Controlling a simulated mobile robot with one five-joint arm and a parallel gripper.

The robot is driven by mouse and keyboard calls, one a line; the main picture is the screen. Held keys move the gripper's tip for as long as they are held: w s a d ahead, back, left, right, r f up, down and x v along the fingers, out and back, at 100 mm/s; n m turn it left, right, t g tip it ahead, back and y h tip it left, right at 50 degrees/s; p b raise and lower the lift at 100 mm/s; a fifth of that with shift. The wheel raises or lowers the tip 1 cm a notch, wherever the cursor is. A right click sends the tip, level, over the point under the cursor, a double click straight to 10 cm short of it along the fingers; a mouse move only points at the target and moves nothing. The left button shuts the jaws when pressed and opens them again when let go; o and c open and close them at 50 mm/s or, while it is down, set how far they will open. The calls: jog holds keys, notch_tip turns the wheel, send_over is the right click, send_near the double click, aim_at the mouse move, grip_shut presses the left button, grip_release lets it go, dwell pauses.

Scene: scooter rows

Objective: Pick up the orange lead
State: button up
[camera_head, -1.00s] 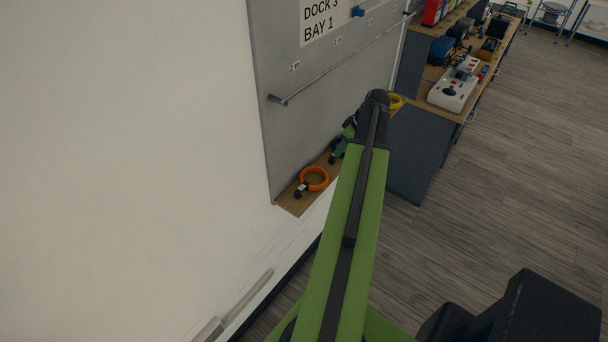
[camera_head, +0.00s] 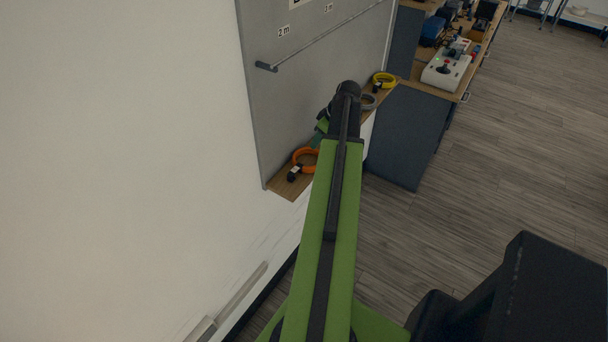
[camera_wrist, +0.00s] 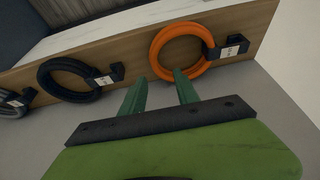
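The orange lead (camera_head: 305,157) is a coiled ring with a black plug and white tag, lying on a narrow wooden shelf (camera_head: 282,187) at the foot of a grey panel. In the wrist view the orange lead (camera_wrist: 180,52) lies just beyond my fingertips, towards the shelf's end. My gripper (camera_wrist: 160,78) is open, its two green fingers apart with nothing between them. The fingertips point at the coil's near side; whether they touch it I cannot tell. In the head view my gripper (camera_head: 319,133) is partly hidden behind my arm.
A black lead (camera_wrist: 70,80) lies beside the orange one on the shelf, and a grey lead (camera_wrist: 12,102) lies farther left. A yellow lead (camera_head: 383,79) is at the shelf's far end. A rail (camera_head: 330,38) crosses the grey panel above. A workbench (camera_head: 466,78) with devices stands beyond.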

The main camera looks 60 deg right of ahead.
jog(key=b+x, duration=0.1)
jog(key=x, duration=0.1)
jog(key=b+x, duration=0.2)
jog(key=s+b+x, duration=0.1)
jog(key=b+x, duration=0.1)
jog(key=shift+w+d+f, duration=0.1)
jog(key=shift+d+f, duration=0.2)
jog(key=shift+d, duration=0.05)
jog(key=shift+r, duration=0.2)
grip_shut()
dwell(1.0)
